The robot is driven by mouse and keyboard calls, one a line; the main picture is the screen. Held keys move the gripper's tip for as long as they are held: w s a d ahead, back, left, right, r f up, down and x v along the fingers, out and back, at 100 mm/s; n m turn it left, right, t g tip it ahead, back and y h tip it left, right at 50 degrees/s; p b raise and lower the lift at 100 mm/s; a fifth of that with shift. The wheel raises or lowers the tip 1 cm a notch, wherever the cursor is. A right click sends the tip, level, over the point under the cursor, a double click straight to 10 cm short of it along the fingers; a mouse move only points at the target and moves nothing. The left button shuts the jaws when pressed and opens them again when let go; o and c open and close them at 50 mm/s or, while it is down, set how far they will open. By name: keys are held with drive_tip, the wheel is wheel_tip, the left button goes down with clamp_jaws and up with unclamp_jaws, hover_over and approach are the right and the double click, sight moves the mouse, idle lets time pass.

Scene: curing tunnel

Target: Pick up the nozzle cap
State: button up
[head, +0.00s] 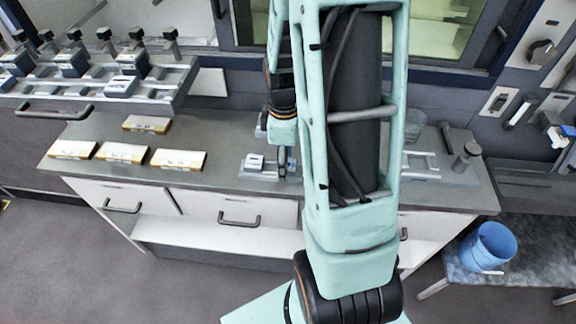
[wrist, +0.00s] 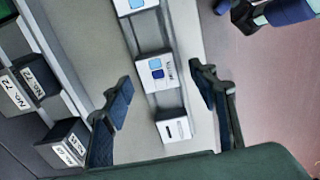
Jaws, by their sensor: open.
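My gripper (wrist: 162,78) is open, with its two dark fingers apart over a grey rail (wrist: 132,42) in the wrist view. Small white blocks sit along this rail; one with a blue square and dark marks (wrist: 157,70) lies between the fingertips, apart from both. Another white block with dark slots (wrist: 174,126) sits nearer the palm. I cannot tell which item, if any, is the nozzle cap. In the head view my gripper (head: 283,163) is low over the grey bench, beside a small fixture (head: 250,171) with a white block, and is partly hidden by my arm.
Labelled boxes (head: 122,153) lie on the bench (head: 215,178) at left, below a raised rack (head: 105,88) of dark-knobbed devices. A short cylinder (head: 467,157) stands at the bench's right. A blue bucket (head: 487,248) stands on a lower table. Bench space between boxes and fixture is clear.

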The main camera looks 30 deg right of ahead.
drive_tip(key=c, duration=1.3)
drive_tip(key=shift+r, duration=0.1)
